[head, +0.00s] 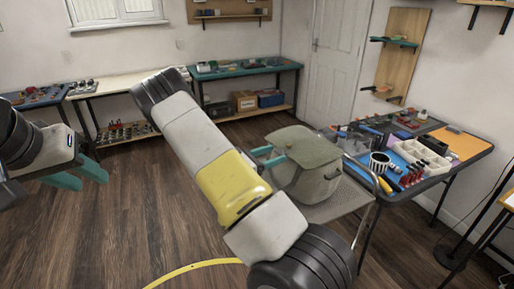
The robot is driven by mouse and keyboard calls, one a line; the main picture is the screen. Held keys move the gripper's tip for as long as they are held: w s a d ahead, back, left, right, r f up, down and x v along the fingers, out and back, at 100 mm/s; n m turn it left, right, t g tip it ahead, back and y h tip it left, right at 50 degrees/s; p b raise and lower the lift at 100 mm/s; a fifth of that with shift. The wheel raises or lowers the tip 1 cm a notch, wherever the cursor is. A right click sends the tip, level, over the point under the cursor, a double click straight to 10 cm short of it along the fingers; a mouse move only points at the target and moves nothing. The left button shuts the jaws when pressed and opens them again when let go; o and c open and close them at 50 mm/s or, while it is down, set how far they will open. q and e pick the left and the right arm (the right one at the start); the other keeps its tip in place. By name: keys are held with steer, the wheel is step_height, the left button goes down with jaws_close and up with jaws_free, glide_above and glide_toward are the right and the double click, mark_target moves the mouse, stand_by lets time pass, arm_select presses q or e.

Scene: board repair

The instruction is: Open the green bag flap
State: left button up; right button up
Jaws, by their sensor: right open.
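The green bag (316,185) sits on a perforated grey surface with a metal rail (345,203). Its grey-green flap (305,145) lies over the top and looks closed, with a small dark fitting on it. My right gripper (268,156) is open, with its teal fingers at the left edge of the flap. I cannot tell whether the fingers touch the flap. My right arm hides the bag's lower left side. My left gripper (84,174) is open and empty, away at the far left above the floor.
A workbench (455,160) with trays, tools and a striped cup (379,162) stands right of the bag. More benches (243,70) line the back wall. A door (335,50) is behind the bag. A yellow curved strip (190,268) lies low in front. The wooden floor at left is clear.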

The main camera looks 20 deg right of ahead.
steer(key=shift+d, duration=0.4)
jaws_close()
steer(key=shift+a+r, duration=0.1)
